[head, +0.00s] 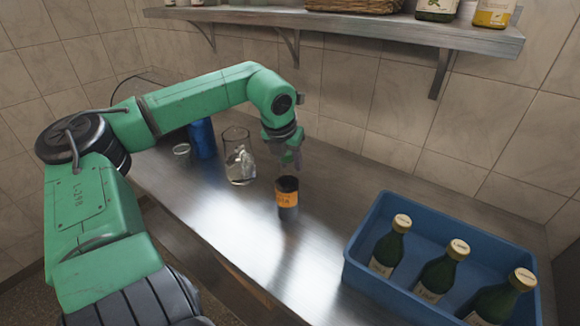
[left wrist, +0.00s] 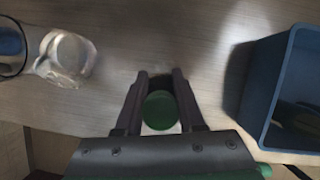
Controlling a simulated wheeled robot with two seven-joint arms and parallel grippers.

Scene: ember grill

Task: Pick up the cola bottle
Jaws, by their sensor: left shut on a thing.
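A dark bottle with an orange label (head: 287,196), which I take for the cola bottle, stands upright in the middle of the metal counter. My left gripper (head: 288,158) points down at its top end. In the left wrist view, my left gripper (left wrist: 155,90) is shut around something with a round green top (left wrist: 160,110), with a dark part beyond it. The fingers hide the bottle's upper end in the head view, and I cannot tell whether its base touches the counter. My right gripper is out of view.
A clear glass (head: 238,160) and a blue can (head: 202,138) stand to the left of the bottle. A blue crate (head: 362,262) with several green bottles is at the right. A shelf (head: 340,24) runs along the wall above. The counter between bottle and crate is clear.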

